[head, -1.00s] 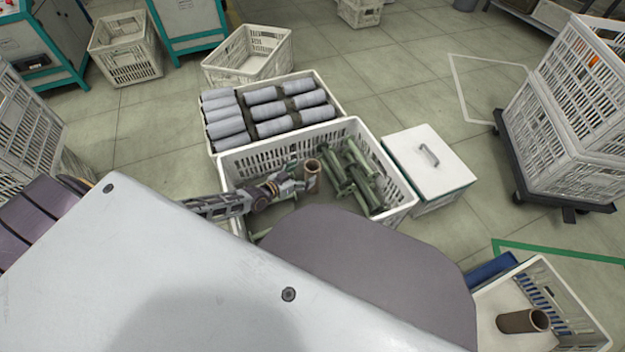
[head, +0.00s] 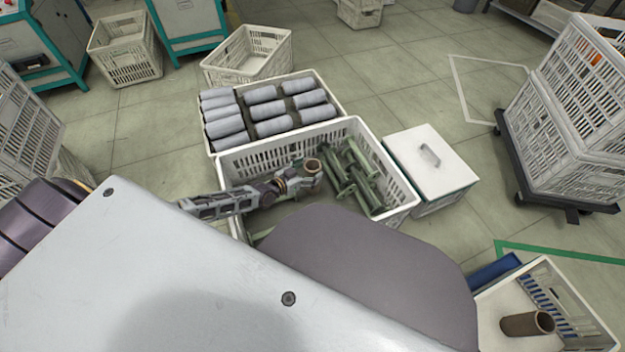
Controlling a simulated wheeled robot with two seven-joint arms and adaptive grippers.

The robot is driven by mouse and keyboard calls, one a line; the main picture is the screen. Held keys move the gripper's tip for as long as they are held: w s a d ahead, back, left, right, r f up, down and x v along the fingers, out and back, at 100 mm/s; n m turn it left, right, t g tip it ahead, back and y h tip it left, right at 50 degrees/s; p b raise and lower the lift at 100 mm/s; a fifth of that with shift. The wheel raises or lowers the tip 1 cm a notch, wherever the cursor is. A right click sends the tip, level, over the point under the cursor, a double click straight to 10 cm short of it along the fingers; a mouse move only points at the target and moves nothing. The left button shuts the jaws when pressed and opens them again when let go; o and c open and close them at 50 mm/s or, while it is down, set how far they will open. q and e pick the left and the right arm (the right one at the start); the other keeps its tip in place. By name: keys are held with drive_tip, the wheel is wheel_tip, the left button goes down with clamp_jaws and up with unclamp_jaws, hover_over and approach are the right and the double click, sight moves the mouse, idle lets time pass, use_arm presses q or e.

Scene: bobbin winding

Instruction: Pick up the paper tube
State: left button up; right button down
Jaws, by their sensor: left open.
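A brown paper tube (head: 313,165) stands upright in the white crate (head: 235,163) in the middle of the head view. Only its upper end shows; my left gripper hides the rest. My left gripper (head: 309,176) reaches into this crate from the left. Its fingers are open and at the tube, close around or beside it; contact cannot be told. A second brown tube (head: 527,324) lies in a white crate at the lower right. My right gripper is out of view.
Green bobbins (head: 352,178) lie just right of the tube in the same crate. A crate of grey thread spools (head: 264,112) stands behind it. A white lidded box (head: 430,165) is to the right. Stacked crates (head: 565,125) stand on a dolly at far right.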

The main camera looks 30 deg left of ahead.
use_arm(q)
drive_tip(key=shift+b+x, duration=0.55)
drive_tip(key=shift+x, duration=0.6)
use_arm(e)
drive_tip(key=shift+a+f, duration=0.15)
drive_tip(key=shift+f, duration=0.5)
use_arm(q)
drive_tip(key=c, duration=1.4)
drive_tip(key=shift+r, duration=0.15)
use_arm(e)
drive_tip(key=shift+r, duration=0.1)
